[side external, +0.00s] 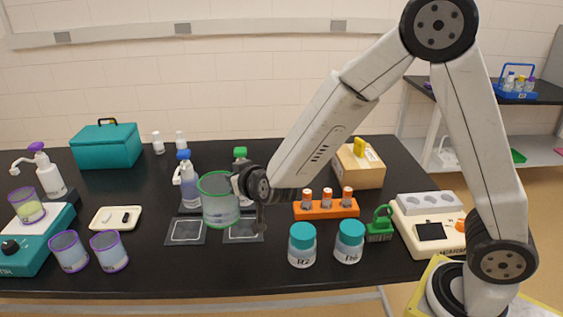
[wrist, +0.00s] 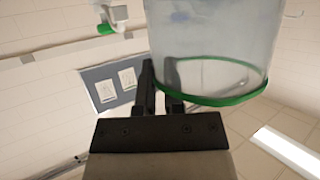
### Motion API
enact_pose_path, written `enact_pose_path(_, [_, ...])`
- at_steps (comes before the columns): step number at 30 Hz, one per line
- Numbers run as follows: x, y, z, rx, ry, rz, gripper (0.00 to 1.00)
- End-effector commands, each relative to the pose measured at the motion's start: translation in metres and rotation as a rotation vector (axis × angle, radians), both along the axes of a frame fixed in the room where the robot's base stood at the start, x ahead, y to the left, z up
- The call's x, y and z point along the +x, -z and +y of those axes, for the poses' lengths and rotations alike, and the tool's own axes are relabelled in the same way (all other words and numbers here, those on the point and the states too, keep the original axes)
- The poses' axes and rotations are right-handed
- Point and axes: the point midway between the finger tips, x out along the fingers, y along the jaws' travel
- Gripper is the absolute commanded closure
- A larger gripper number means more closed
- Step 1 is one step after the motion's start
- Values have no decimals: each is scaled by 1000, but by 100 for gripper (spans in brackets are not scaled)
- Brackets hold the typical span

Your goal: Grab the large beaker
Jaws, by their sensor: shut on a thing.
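The large clear beaker (side external: 221,208) has a green rim and pale liquid low in it. It is roughly upright, in front of the bottles in the side view. My gripper (side external: 238,190) is shut on its right side near the rim. In the wrist view the beaker (wrist: 208,45) fills the upper right, its green rim nearest the camera. My fingers (wrist: 160,90) are at its wall; one seems to show through the clear side. I cannot tell exactly how far its base is above the table.
Purple-rimmed beakers (side external: 69,251) stand front left, and another is on a teal hotplate (side external: 22,248). Two teal-capped jars (side external: 302,246) stand front right. Wash bottles (side external: 188,185) are behind the beaker. Flat square pads (side external: 186,231) lie beneath. An orange tube rack (side external: 327,209) is to the right.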

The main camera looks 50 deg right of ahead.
Motion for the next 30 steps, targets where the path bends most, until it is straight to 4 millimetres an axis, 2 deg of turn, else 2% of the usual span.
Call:
enact_pose_path(4, [-13, -7, -1, 0, 0, -2, 100])
enact_pose_path(10, [-21, -10, -2, 1, 0, -1, 100])
enact_pose_path(30, [-22, -10, -3, 1, 0, -1, 100])
